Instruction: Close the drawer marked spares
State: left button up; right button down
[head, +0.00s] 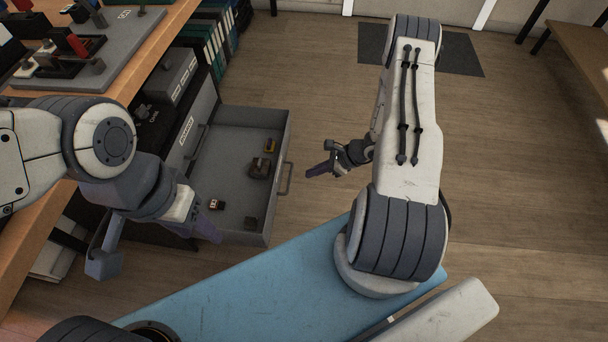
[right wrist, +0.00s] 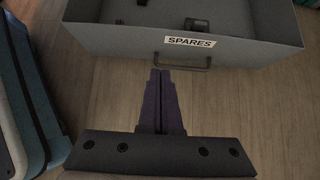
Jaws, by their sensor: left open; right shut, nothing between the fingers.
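The drawer marked spares (head: 283,136) is pulled out of the cabinet under the bench, with several small parts inside. Its SPARES label (right wrist: 190,42) and its bar handle (right wrist: 183,66) show on its front in the right wrist view; the handle also shows in the head view (head: 285,179). My right gripper (head: 308,174) is shut and empty, just outside the drawer front. In the right wrist view its fingertips (right wrist: 160,73) point at the handle, near its left part; I cannot tell whether they touch. My left gripper (head: 160,250) is open, by the drawer's near side.
A wooden bench (head: 165,75) runs along the left, with a grey board of switches (head: 100,50) on top. Binders (head: 215,45) stand on a shelf beyond the drawer. A dark mat (head: 450,55) lies on the floor. The floor right of the drawer is clear.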

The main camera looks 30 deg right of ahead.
aim_at(275, 181)
jog(key=b+x, duration=0.1)
jog(key=x, duration=0.2)
jog(key=a+r+b+x, duration=0.1)
jog(key=x, duration=0.3)
jog(key=b+x, duration=0.1)
jog(key=x, duration=0.2)
jog(key=shift+w+a+r+b, duration=0.15)
jog(key=shift+w+a+b, duration=0.15)
jog(key=shift+w+b, duration=0.15)
jog(key=shift+w+a+r, duration=0.1)
jog(key=shift+w+a, duration=0.2)
jog(key=shift+a, duration=0.05)
